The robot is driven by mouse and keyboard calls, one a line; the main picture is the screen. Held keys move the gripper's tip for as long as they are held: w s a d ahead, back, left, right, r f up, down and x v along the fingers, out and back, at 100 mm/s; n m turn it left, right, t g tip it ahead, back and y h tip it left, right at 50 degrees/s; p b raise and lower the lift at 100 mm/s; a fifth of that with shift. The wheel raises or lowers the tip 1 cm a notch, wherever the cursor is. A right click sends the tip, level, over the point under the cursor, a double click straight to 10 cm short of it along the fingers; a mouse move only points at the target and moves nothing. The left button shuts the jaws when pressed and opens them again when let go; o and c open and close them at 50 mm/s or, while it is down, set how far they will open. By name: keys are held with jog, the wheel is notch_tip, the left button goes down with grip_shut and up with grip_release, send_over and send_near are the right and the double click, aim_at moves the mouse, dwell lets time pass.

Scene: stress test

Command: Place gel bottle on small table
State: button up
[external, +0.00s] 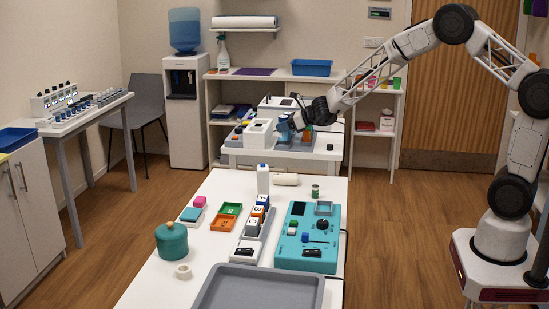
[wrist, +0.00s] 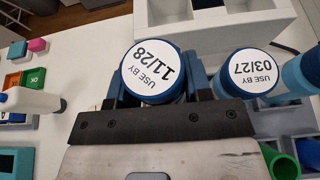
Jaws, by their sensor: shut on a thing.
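A white bottle with a blue cap, which looks like the gel bottle (external: 263,181), stands upright on the long near table (external: 205,240). It also shows at the left of the wrist view (wrist: 35,101), apart from my gripper. My gripper (external: 296,122) is over the smaller white table (external: 333,151) behind the long one. In the wrist view my gripper (wrist: 155,92) is shut on a round blue-rimmed container (wrist: 152,68) labelled "USE BY 11/28". The container's lower part is hidden. I cannot tell which table the task calls small.
A second container (wrist: 249,72) labelled "USE BY 03/27" is close at the right of my gripper. A white box-shaped device (external: 258,134) stands beside it. The long table holds a teal device (external: 306,258), a grey tray (external: 215,295) and a green pot (external: 172,243).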

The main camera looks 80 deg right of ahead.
jog(key=shift+f, duration=1.15)
jog(key=shift+f, duration=0.3)
jog(key=o, duration=1.1)
jog(key=shift+s, duration=0.1)
jog(key=shift+v, duration=3.8)
jog(key=shift+r, duration=0.1)
